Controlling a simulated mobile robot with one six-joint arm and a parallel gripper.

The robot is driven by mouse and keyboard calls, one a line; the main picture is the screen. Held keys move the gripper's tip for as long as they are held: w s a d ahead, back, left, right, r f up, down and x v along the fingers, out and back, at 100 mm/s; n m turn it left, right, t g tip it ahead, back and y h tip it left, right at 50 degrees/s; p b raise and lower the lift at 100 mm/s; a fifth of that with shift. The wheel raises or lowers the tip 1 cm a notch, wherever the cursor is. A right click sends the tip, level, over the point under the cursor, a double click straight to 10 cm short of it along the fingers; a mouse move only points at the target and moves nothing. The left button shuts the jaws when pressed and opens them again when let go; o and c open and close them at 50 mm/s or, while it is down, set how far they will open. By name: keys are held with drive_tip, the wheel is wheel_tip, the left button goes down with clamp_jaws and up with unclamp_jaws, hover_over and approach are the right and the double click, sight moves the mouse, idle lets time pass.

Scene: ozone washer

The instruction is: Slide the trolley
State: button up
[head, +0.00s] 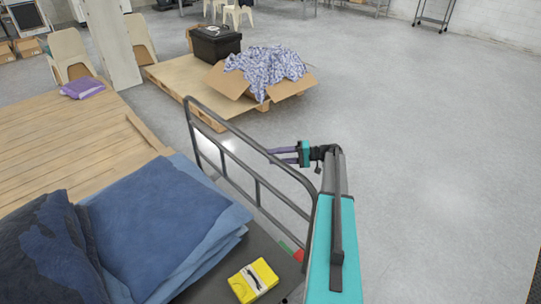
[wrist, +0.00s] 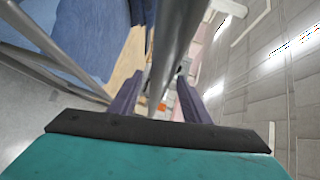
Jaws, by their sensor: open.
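The trolley has a dark deck (head: 212,285) at the lower left of the head view and a grey tubular handle frame (head: 229,125) rising at its edge. Folded blue cloths (head: 160,225) and a yellow box (head: 252,281) lie on the deck. My gripper (head: 272,155) is open, with its purple fingers pointing left at the handle's upper bar. In the wrist view, a grey tube (wrist: 178,45) runs down between the spread fingers of my gripper (wrist: 158,95). I cannot tell whether the fingers touch it.
A wooden table or platform (head: 60,140) is at the left. Beyond the handle, a pallet (head: 170,77) holds a black bin (head: 216,44) and an open carton (head: 232,82) with patterned cloth. Chairs (head: 70,52) stand at the back left. The floor (head: 430,150) at the right is clear.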

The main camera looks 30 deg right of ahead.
drive_tip(key=shift+x, duration=1.1)
clamp_jaws()
